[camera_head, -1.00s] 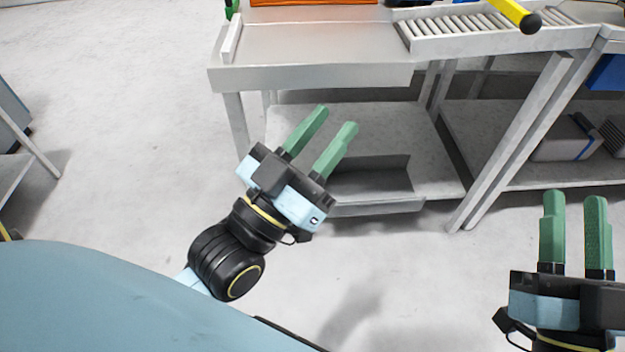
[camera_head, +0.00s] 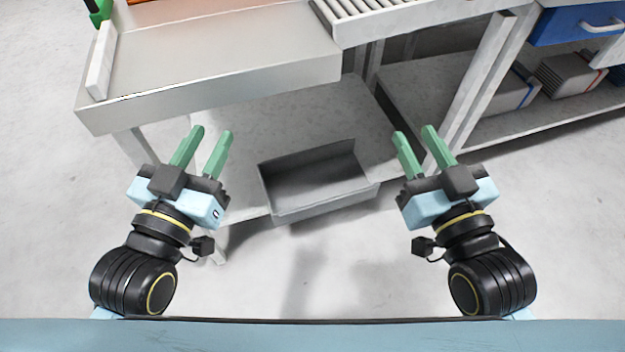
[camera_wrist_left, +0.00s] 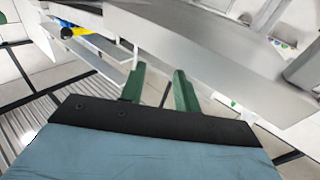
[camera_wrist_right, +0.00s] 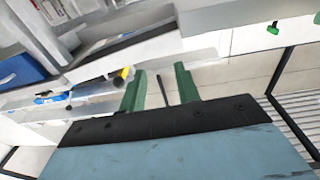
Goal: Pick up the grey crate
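The grey crate (camera_head: 324,208) is an open, empty box on the lower shelf of the metal table, near its front edge, in the middle of the head view. My left gripper (camera_head: 208,140) is open and empty, to the left of the crate and apart from it. My right gripper (camera_head: 416,138) is open and empty, to the right of the crate and apart from it. The left wrist view shows the open green fingers (camera_wrist_left: 158,86), and the right wrist view shows the other pair (camera_wrist_right: 160,90). The crate cannot be made out in either wrist view.
The table's metal top (camera_head: 215,55) overhangs the lower shelf (camera_head: 240,130) behind the crate. A table leg (camera_head: 478,85) stands right of my right gripper. A roller track (camera_head: 400,8) is at the top. The floor in front of the crate is clear.

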